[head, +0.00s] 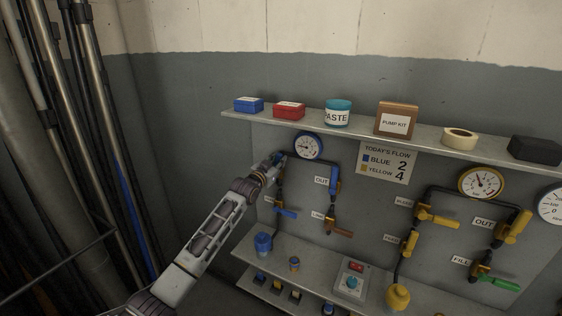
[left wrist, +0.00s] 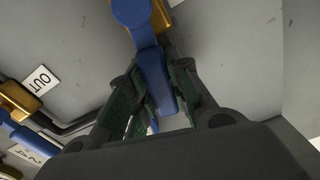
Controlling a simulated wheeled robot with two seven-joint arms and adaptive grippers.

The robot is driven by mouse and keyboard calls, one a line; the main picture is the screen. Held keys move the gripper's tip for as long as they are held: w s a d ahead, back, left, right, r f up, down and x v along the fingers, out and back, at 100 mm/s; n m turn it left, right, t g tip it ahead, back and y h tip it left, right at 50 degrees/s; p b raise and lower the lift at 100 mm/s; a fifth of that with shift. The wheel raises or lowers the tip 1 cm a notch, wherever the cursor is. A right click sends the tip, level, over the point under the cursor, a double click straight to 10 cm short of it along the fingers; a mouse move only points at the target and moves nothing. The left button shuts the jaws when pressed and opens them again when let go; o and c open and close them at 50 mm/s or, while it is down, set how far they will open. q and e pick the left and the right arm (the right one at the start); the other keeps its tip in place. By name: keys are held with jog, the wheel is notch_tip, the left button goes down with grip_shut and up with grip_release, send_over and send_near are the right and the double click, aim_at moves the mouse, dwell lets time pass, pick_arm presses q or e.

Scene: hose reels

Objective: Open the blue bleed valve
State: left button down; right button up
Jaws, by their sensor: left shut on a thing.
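A blue valve handle (left wrist: 157,80) on a brass body (left wrist: 161,15) lies between the fingers of my left gripper (left wrist: 153,108) in the left wrist view, and the fingers are shut on it. In the head view my left gripper (head: 277,161) is at the upper left of the blue pipe run, just left of the blue-rimmed gauge, and mostly hides this valve. A second blue handle (head: 287,213) lies below it, with a small label (head: 270,201) too small to read. I cannot tell which blue valve is labelled bleed. My right gripper is not in view.
The blue OUT valve (head: 335,181) and a brown-handled valve (head: 340,232) are to the right. Yellow valves (head: 437,217) stand farther right. A shelf (head: 235,113) with boxes runs above; a lower shelf (head: 325,263) carries a control box (head: 351,278). Vertical pipes (head: 95,130) stand at left.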

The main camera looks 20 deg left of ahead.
pick_arm(q)
jog(key=shift+a+f+n+p, duration=0.1)
jog(key=shift+a+n+p, duration=0.1)
jog(key=shift+a+n, duration=0.35)
jog(key=shift+a+n+p, duration=0.15)
jog(key=shift+a+n, duration=0.05)
jog(key=shift+n, duration=0.55)
jog(key=c, duration=1.3)
grip_release()
jog(key=shift+s, duration=0.1)
jog(key=shift+s+a, duration=0.15)
jog(key=shift+s, duration=1.8)
jog(key=shift+s+a, duration=0.2)
jog(key=shift+s, duration=1.7)
jog(key=shift+s+a, duration=0.15)
jog(key=shift+s, duration=1.8)
